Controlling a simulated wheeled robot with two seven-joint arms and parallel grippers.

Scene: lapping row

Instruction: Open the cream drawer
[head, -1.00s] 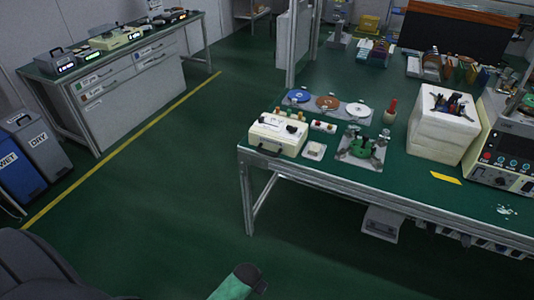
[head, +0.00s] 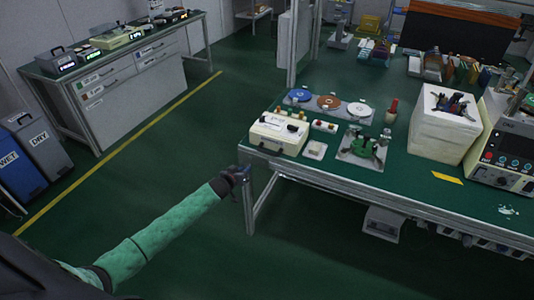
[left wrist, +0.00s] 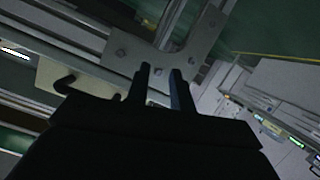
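A cream box (head: 278,134) with dark knobs on top stands at the near left corner of the green-topped bench. Its front, facing me, has a dark handle (head: 266,150) and looks closed. My left gripper (head: 238,173) is just below and left of that corner, apart from the box. In the left wrist view, the two dark fingers (left wrist: 160,72) are apart with nothing between them. A cream panel (left wrist: 85,82) with a black hooked handle (left wrist: 64,84) shows to the left of the fingers there. My right gripper is not in view.
The metal bench edge (head: 340,184) and leg (head: 249,205) are close to my left gripper. The green floor left of the bench is clear.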

